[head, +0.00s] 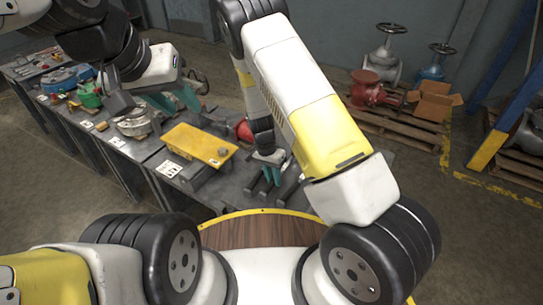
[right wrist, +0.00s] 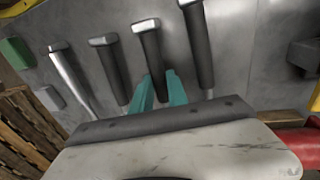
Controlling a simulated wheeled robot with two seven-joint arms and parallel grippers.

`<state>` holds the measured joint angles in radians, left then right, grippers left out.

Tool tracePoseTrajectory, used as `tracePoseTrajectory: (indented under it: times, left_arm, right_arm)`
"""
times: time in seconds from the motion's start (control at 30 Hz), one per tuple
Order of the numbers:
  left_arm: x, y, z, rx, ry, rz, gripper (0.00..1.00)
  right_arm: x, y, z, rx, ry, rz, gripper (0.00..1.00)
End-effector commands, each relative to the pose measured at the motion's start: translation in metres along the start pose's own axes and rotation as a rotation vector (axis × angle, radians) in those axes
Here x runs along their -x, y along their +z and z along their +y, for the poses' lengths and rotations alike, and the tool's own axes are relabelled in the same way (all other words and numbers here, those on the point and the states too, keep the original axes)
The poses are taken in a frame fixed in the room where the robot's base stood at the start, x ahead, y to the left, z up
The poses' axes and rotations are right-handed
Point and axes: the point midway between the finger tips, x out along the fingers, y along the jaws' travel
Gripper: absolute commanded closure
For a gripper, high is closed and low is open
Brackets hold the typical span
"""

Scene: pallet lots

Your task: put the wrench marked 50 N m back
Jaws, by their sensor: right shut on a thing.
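Several wrenches with dark handles and pale ends lie side by side on a grey surface in the right wrist view. My right gripper (right wrist: 159,90) is shut on the dark handle of one wrench (right wrist: 150,45), between its teal fingers. Another wrench (right wrist: 198,45) lies close to the right, and one (right wrist: 109,68) lies to the left. No 50 N m marking is readable. In the head view my right gripper (head: 272,174) is low at the bench's near end, the held wrench mostly hidden. My left gripper (head: 176,100) is open and empty above the bench.
The long grey bench (head: 150,178) carries a yellow box (head: 198,145), a metal flanged part (head: 132,123), a green item (head: 89,95) and small label cards. Floor between is clear.

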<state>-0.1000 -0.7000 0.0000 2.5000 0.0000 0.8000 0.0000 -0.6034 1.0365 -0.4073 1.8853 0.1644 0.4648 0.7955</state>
Motion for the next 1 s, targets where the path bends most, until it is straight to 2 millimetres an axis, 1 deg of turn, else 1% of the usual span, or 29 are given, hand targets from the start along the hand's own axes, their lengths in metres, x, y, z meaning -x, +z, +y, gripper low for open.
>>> tracePoseTrajectory:
  times: [0.07,0.1,0.17,0.2,0.47,0.57,0.67,0.9,1.0]
  left_arm:
    - [0.0,0.0,0.0,0.0,0.0,0.0,0.64]
    - [0.0,0.0,0.0,0.0,0.0,0.0,0.64]
    - [0.0,0.0,0.0,0.0,0.0,0.0,0.64]
    - [0.0,0.0,0.0,0.0,0.0,0.0,0.64]
    - [0.0,0.0,0.0,0.0,0.0,0.0,0.64]
    - [0.0,0.0,0.0,0.0,0.0,0.0,0.64]
    - [0.0,0.0,0.0,0.0,0.0,0.0,0.64]
    - [0.0,0.0,0.0,0.0,0.0,0.0,0.64]
    - [0.0,0.0,0.0,0.0,0.0,0.0,0.64]
  right_arm:
    - [-0.001,0.0,0.0,0.0,0.0,0.0,1.0]
    - [-0.001,0.0,-0.001,0.0,-0.001,0.0,0.75]
    - [-0.001,0.0,-0.001,0.0,-0.001,0.0,0.63]
    - [-0.001,0.0,-0.001,0.0,-0.001,0.0,0.55]
    - [-0.001,0.0,0.0,0.0,0.0,0.0,0.55]
    - [0.002,0.0,-0.001,0.001,-0.001,0.0,0.55]
    - [0.015,0.0,-0.001,0.001,-0.003,0.001,0.55]
    - [0.056,0.0,-0.001,0.001,-0.004,0.002,0.55]
    - [0.068,0.0,-0.001,0.0,-0.003,0.001,0.55]
